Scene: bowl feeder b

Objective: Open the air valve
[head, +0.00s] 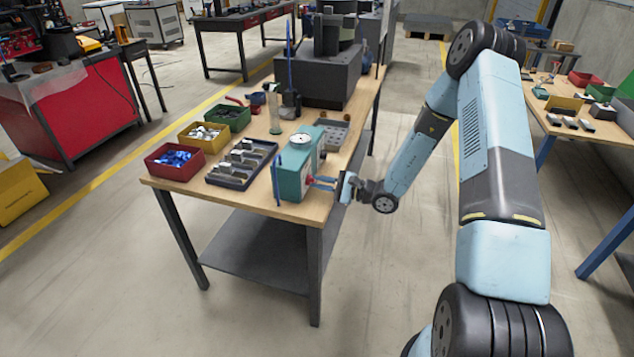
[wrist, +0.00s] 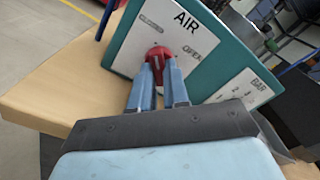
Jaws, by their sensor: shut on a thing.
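The air valve unit is a teal box (head: 291,176) at the near right corner of the wooden table, with a round white gauge on top. In the wrist view its white panel (wrist: 160,24) reads AIR, CLOSED on the left and OPEN on the right. A red valve handle (wrist: 159,53) sits on the panel below the words. My gripper (wrist: 158,72) is shut on the red handle, its blue fingers on either side of it. In the head view my gripper (head: 322,183) reaches the box's right face from the right. The fingers partly hide the handle.
On the wooden table (head: 335,176) stand a dark rack of metal parts (head: 241,163), a red bin (head: 174,161), a yellow bin (head: 204,137), a green bin (head: 229,118) and a grey tray (head: 333,134). A dark machine (head: 320,75) stands behind.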

